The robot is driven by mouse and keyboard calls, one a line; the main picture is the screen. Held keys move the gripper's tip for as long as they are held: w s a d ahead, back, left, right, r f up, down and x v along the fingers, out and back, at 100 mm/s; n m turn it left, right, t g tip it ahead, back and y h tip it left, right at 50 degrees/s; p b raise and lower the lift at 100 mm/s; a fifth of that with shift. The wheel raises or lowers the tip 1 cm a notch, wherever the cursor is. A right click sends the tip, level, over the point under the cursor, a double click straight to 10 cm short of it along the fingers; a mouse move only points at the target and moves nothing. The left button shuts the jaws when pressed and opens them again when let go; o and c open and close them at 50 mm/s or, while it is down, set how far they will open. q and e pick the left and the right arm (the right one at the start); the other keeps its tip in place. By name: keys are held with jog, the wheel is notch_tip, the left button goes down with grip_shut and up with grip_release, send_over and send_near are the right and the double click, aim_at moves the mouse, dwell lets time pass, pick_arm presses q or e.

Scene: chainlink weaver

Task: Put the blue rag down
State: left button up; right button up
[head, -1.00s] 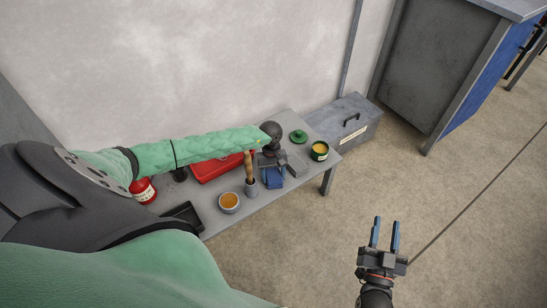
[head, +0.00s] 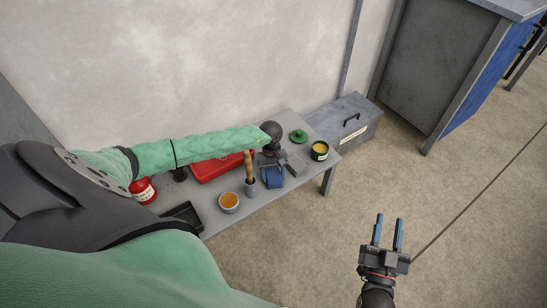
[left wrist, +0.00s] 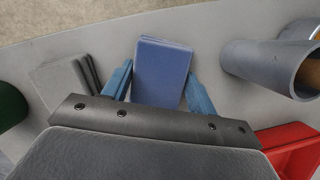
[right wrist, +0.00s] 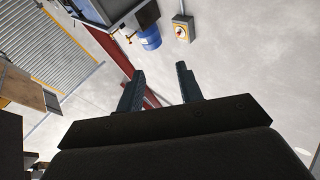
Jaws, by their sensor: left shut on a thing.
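The blue rag (head: 273,178) is a folded pad at the front edge of the grey bench, below my left gripper (head: 271,162). In the left wrist view the rag (left wrist: 162,72) lies between the two blue fingers of my left gripper (left wrist: 158,78), which is shut on it. The rag is at or just above the bench top; I cannot tell whether it touches. My right gripper (head: 388,232) is out over the floor, away from the bench, and its fingers are apart with nothing between them (right wrist: 160,88).
A red tray (head: 210,170) lies behind.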

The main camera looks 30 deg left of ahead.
jog(key=shift+r, duration=0.1)
jog(key=shift+r, duration=0.3)
jog(key=shift+r+t, duration=0.3)
pick_arm(q)
jog(key=shift+f, duration=0.1)
pick_arm(e)
jog(key=shift+s+d+r+t, duration=0.15)
jog(key=shift+r+t, duration=0.15)
jog(key=shift+r, duration=0.55)
jog(key=shift+r, duration=0.2)
pick_arm(q)
jog(key=shift+f, duration=0.1)
jog(key=o, duration=0.9)
jog(key=shift+o, duration=0.2)
jog(key=shift+s+f, duration=0.1)
pick_arm(e)
jog(key=shift+d+r, duration=0.1)
jog(key=shift+r, duration=0.15)
